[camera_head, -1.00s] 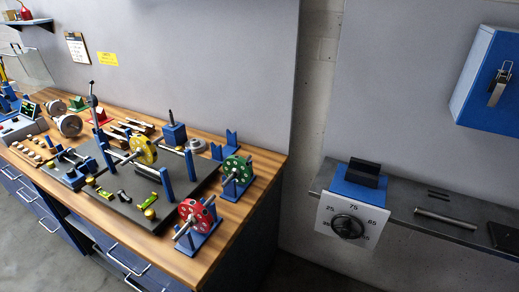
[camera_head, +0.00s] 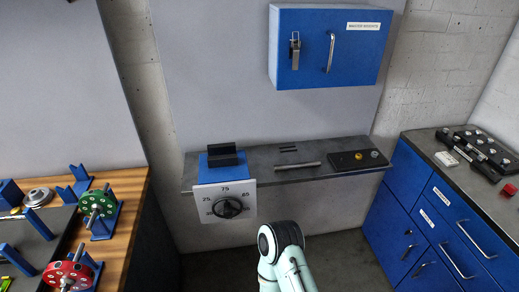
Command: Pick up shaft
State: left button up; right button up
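A plain grey metal shaft (camera_head: 297,166) lies flat on the dark grey wall shelf (camera_head: 278,180), right of the dial unit. Nothing touches it from above. On the wooden bench at left, a green rotor (camera_head: 97,204) and a red rotor (camera_head: 68,275) each sit on a rod in blue stands. The red one is cut by the frame's lower edge. A pale link of one of my arms rises at the bottom centre, below the shelf. Neither of my grippers is in view.
A dial unit (camera_head: 227,207) with a black block stands at the shelf's left end. A dark plate (camera_head: 357,160) with small parts lies right of the shaft. A blue cabinet (camera_head: 345,45) hangs above. Blue drawers (camera_head: 425,225) stand at right.

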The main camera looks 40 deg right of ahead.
aim_at(310, 163)
jog(key=z, duration=1.8)
jog(key=i+l, duration=0.2)
jog(key=i, duration=0.2)
jog(key=i+l+u, duration=0.15)
jog(key=i, duration=0.3)
jog(key=i+l, duration=0.3)
jog(key=i+j+u, duration=0.05)
jog(key=i, duration=0.05)
